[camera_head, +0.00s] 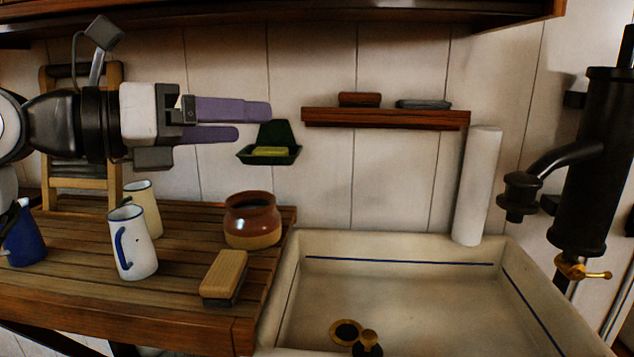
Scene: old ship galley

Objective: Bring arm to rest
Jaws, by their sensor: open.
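My gripper (240,122) is at the upper left, in the air above the slatted wooden counter. It points to the right with its two purple fingers apart and nothing between them. My arm reaches in from the left edge. Below the gripper on the counter stand a white mug with a blue handle (139,258) and a cream mug (149,208) partly behind it. My arm hides part of a wooden frame (87,185) leaning against the wall.
The wooden counter (75,270) also holds a brown pot (252,222), a brush (224,276) and a blue jug (24,240). A sink (440,290), a white roll (477,185) and a black pump (593,165) are at right. A green soap dish (270,145) and shelf (385,118) are on the wall.

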